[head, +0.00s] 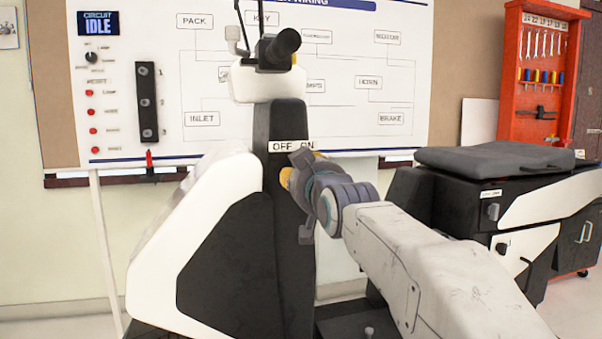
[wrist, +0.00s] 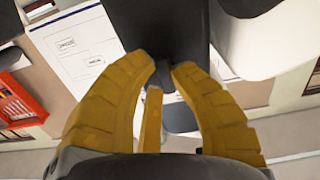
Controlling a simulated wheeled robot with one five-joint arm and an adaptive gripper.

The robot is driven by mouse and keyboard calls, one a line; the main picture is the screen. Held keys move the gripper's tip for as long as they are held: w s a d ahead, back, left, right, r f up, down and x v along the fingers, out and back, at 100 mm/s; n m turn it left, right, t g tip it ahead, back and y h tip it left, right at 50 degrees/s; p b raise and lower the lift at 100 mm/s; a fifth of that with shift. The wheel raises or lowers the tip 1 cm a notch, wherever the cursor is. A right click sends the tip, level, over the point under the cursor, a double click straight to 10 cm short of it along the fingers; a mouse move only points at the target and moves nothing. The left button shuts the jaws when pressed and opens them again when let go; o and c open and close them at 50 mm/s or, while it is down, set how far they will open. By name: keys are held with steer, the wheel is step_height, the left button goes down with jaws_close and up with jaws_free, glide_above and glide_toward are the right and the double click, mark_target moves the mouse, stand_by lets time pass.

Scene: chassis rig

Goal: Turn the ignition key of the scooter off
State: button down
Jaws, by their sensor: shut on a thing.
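The scooter's dark front column (head: 283,125) stands in the middle of the head view, with a white "OFF ON" label (head: 291,146) on it. My gripper (head: 286,178) is at the column just below this label. Its wrist hides the ignition key and lock in the head view. In the wrist view my gripper's yellow fingertips (wrist: 167,70) are close together at the dark column (wrist: 165,28). They are shut on a small dark piece between them, at the ignition key's place. The key's shape and which way it points cannot be made out.
The scooter's seat (head: 495,158) is at the right. A wiring board (head: 225,140) and a red tool rack (head: 540,80) are behind.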

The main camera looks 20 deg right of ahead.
steer(key=c, duration=1.1)
jaws_free()
steer(key=shift+a, duration=0.1)
steer(key=shift+o, duration=0.2)
steer(key=s, duration=1.2)
